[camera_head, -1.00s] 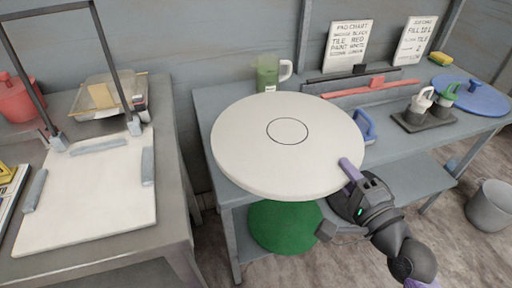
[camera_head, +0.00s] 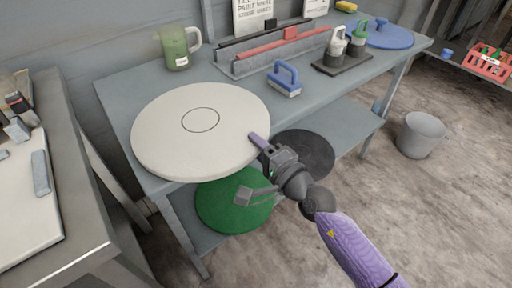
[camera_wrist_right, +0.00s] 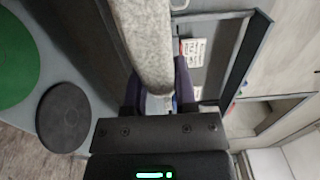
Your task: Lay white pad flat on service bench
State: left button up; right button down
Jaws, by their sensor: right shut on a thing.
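The white pad (camera_head: 165,145) is a large, thick, pale disc with a thin dark ring at its centre. It is over the left end of the grey-blue service bench (camera_head: 120,85) and overhangs the front edge. I cannot tell whether its underside touches the bench top. My right gripper (camera_head: 257,140) is shut on the pad's right front rim. In the right wrist view the pad's edge (camera_wrist_right: 150,45) shows between the fingers of the right gripper (camera_wrist_right: 158,85). My left gripper is out of view.
A green jug (camera_head: 175,48), a blue-handled brush (camera_head: 285,80), a rack with a red bar (camera_head: 265,55), a bottle caddy (camera_head: 342,62) and a blue disc (camera_head: 388,38) stand on the bench. Green (camera_head: 235,210) and black (camera_head: 305,152) discs lie on the lower shelf. A bucket (camera_head: 420,135) stands at right.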

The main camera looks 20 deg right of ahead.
jog(key=shift+f, duration=0.15)
jog(key=shift+c, duration=2.2)
grip_release()
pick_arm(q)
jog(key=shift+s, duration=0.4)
pick_arm(e)
jog(key=shift+o, duration=0.2)
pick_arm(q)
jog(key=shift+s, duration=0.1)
